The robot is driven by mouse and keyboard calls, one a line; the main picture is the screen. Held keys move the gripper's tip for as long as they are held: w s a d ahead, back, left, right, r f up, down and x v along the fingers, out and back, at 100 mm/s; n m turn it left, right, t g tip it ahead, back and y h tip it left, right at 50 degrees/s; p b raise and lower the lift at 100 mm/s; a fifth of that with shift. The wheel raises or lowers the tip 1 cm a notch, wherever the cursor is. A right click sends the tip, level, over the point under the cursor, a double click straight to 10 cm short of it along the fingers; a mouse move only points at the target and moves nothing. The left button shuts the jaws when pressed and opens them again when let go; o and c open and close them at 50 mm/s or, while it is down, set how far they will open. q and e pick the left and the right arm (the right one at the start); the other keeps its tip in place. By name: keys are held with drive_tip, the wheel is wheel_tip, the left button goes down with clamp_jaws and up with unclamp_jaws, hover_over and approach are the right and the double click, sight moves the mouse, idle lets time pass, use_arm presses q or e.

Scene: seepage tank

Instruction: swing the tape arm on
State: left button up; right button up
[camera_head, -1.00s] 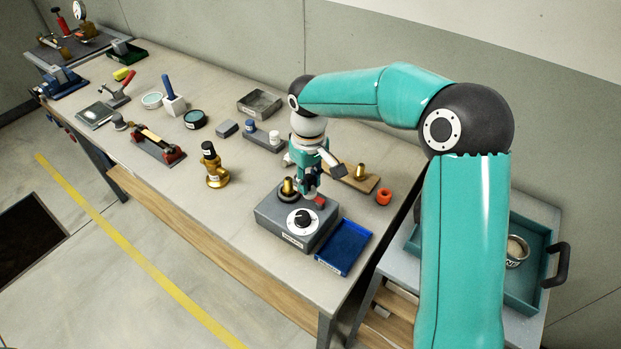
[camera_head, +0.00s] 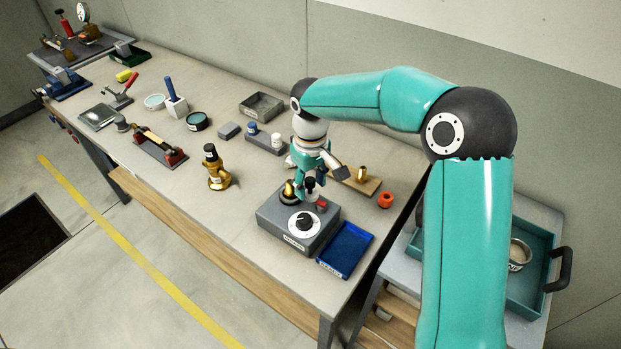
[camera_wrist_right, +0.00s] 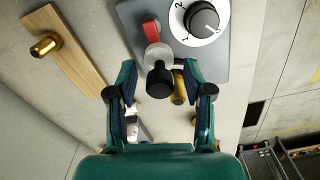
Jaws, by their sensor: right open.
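The grey box (camera_head: 293,236) with a numbered dial (camera_head: 304,222) stands near the front right end of the bench. On it are a brass fitting (camera_head: 289,190), a red piece (camera_head: 321,205) and a black-tipped post (camera_head: 310,184); I take the post and red piece to be the tape arm. In the right wrist view the black knob (camera_wrist_right: 160,82), a pale cylinder (camera_wrist_right: 158,54) and the red tab (camera_wrist_right: 151,30) line up. My right gripper (camera_wrist_right: 158,95) is open, its fingers either side of the knob with gaps. My left gripper is not in view.
A blue tray (camera_head: 346,248) stands right of the box. A brass fitting with black top (camera_head: 216,170) stands left. Open bench lies in front of it.

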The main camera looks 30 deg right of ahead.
wheel_tip(320, 180, up, 12)
idle(0.6)
drive_tip(key=shift+f, duration=0.1)
